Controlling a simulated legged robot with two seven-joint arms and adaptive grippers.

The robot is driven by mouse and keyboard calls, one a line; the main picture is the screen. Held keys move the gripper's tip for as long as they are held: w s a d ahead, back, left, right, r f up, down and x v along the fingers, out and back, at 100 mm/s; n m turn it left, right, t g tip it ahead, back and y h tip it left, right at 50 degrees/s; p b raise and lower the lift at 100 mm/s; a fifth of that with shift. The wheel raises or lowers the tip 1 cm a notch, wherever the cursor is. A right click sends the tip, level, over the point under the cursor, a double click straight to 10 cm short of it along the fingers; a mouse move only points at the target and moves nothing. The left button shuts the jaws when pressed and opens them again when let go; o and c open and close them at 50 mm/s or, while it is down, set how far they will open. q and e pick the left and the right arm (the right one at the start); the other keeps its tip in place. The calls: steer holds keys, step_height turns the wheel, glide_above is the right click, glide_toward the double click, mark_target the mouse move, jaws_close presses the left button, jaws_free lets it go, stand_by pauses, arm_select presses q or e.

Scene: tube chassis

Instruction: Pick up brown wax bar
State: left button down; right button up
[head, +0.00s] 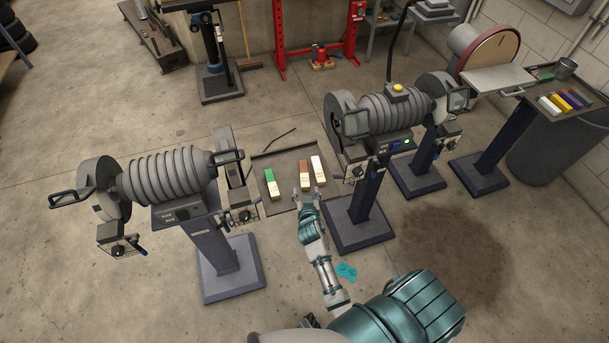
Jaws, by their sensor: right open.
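The brown wax bar (304,167) lies on a dark flat tray (287,160) between two grinding machines. A green bar (269,176) lies to its left and a white bar (317,164) close to its right. Each has a pale lower part. My right gripper (307,195) is open and empty at the near end of the brown bar. Its fingers point away from me, toward the brown and white bars. Whether a finger touches a bar I cannot tell. My left gripper is not in view.
A grinder (165,175) stands left of the tray and another (385,115) to its right, both on pedestals. A thin black rod (279,140) lies at the tray's back. More coloured bars (563,101) lie far right.

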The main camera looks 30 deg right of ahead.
mark_target(305, 183)
steer(key=x, duration=0.7)
steer(key=shift+w+d, duration=0.1)
steer(key=shift+w, duration=0.05)
steer(key=shift+r, duration=0.1)
jaws_close()
